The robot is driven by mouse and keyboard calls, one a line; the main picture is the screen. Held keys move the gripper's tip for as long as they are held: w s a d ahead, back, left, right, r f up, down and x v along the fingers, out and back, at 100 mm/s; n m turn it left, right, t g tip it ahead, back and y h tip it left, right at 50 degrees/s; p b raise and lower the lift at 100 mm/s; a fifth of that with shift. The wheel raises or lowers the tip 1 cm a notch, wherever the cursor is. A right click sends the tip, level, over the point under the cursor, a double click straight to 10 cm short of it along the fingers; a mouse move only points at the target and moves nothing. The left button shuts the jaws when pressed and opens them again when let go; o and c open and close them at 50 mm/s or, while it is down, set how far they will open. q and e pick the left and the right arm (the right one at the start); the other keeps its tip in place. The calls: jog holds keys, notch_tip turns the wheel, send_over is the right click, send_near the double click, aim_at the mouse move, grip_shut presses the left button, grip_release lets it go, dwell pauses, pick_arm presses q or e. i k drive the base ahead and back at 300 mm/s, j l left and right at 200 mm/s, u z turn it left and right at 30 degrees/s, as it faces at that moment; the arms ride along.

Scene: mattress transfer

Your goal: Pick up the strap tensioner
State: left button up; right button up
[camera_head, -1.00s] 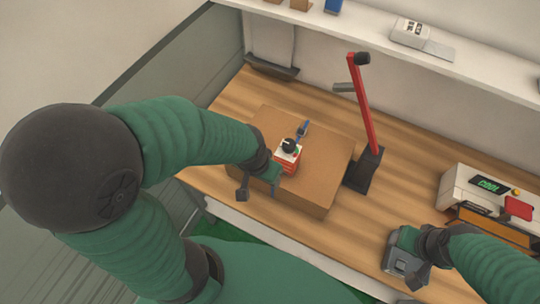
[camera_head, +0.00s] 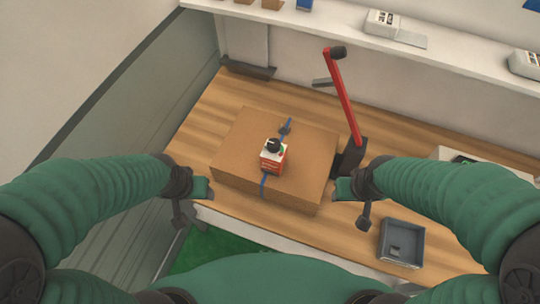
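A small red-and-white tool with a black knob (camera_head: 273,157), which looks like the strap tensioner, stands on top of a brown cardboard box (camera_head: 240,150). A blue strap (camera_head: 263,187) runs across the box top, passing under or through the tool. My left gripper (camera_head: 192,203) is open and empty, off the box's left front side. My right gripper (camera_head: 354,204) is open and empty, just off the box's right side, left of the grey tray. Neither gripper touches the tool.
A red lever (camera_head: 343,95) on a dark base (camera_head: 351,158) stands right behind the box. A grey tray (camera_head: 386,244) holding a small grey piece lies at the front right. A white machine (camera_head: 450,153) is partly hidden by my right arm. A white shelf (camera_head: 350,32) runs along the back.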

aim_at(273, 164)
jog(key=i+j+z, duration=0.15)
jog(key=j+z, duration=0.2)
jog(key=i+j+z, duration=0.1)
jog(key=j+z, duration=0.2)
jog(key=j, duration=0.15)
